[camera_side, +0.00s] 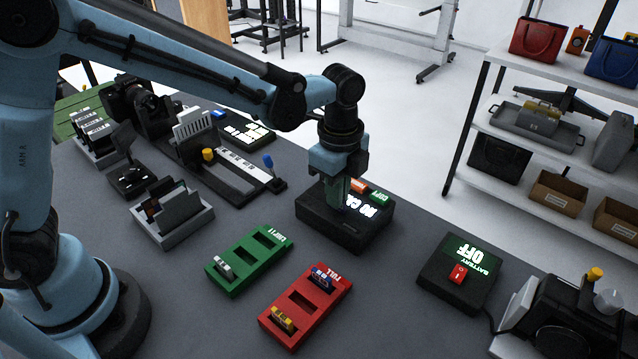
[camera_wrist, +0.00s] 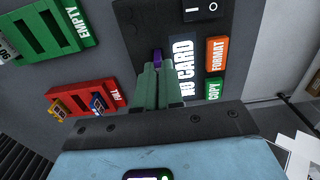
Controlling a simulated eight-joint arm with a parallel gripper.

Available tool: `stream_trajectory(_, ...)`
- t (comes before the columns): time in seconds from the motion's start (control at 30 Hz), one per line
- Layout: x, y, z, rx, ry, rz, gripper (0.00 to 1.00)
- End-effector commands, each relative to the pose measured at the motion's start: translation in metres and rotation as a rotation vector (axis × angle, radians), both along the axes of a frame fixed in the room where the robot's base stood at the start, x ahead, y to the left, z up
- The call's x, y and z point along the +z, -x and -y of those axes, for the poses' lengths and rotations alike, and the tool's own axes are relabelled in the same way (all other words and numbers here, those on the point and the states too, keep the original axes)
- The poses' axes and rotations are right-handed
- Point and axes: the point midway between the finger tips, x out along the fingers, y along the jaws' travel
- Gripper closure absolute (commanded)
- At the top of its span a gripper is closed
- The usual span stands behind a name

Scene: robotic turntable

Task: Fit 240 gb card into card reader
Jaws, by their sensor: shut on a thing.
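The card reader is a black box (camera_side: 322,217) at mid-table in the side view. Its lit screen (camera_wrist: 184,70) reads NO CARD in the wrist view, beside an orange FORMAT button (camera_wrist: 217,54) and a green COPY button (camera_wrist: 213,86). My gripper (camera_side: 343,203) points down over the reader, its green fingers shut on a small purple card (camera_wrist: 157,57). The card's tip shows just beyond the fingertips at the reader's top. Its label is not readable, and the slot is hidden, so I cannot tell whether the card touches it.
A green EMPTY tray (camera_side: 246,272) and a red FULL tray (camera_side: 299,322) with small cards lie in front of the reader. A black battery box (camera_side: 440,288) with a red switch, its screen reading OFF, stands to the right. Grey racks and equipment fill the left. Table between is clear.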

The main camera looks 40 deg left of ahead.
Motion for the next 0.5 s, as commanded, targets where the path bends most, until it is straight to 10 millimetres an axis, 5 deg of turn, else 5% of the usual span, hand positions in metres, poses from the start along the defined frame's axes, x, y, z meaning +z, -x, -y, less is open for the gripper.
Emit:
stream_trajectory(0.17,-0.0039,0.0001,0.0000,0.000,0.000,0.000,1.00)
stream_trajectory(0.37,-0.0038,0.0001,-0.0001,0.000,0.000,0.000,0.65)
stream_trajectory(0.5,-0.0037,0.0001,-0.0001,0.000,0.000,0.000,0.63)
